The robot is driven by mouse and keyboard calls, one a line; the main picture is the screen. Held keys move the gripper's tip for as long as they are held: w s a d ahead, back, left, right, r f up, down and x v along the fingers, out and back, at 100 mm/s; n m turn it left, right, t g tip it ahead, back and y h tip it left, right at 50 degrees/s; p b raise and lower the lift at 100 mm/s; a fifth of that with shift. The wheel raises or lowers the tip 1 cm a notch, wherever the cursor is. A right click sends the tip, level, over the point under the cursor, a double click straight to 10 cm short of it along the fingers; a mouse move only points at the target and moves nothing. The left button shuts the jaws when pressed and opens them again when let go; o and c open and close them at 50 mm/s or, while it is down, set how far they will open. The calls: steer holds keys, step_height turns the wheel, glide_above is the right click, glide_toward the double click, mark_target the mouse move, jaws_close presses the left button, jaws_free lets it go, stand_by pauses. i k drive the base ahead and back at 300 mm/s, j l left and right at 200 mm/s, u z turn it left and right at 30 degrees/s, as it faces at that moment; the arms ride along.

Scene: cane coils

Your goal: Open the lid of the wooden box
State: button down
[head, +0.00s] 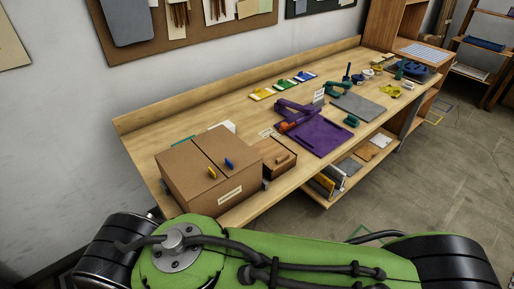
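A small wooden box (279,163) stands near the front left of the workbench, against the right side of a larger brown box (206,179). Its top looks closed, with a small light peg or knob on it; the lid's seam is too small to tell. The larger brown box has a yellow tag and a blue tag on top and a white label on its front. It looks like cardboard. My gripper is out of view; only green and black links of my own arm show along the bottom.
The workbench (238,104) runs along the wall. A purple mat (321,138) with a purple tool lies right of the wooden box. A grey mat (358,106), coloured trays (283,86) and small tools lie farther back. Bare floor (440,170) lies to the right.

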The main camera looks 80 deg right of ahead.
mark_target(274, 154)
steer(key=z, duration=2.95)
steer(key=i+l+u, duration=0.35)
steer(key=i+l, duration=0.4)
steer(key=l, duration=0.1)
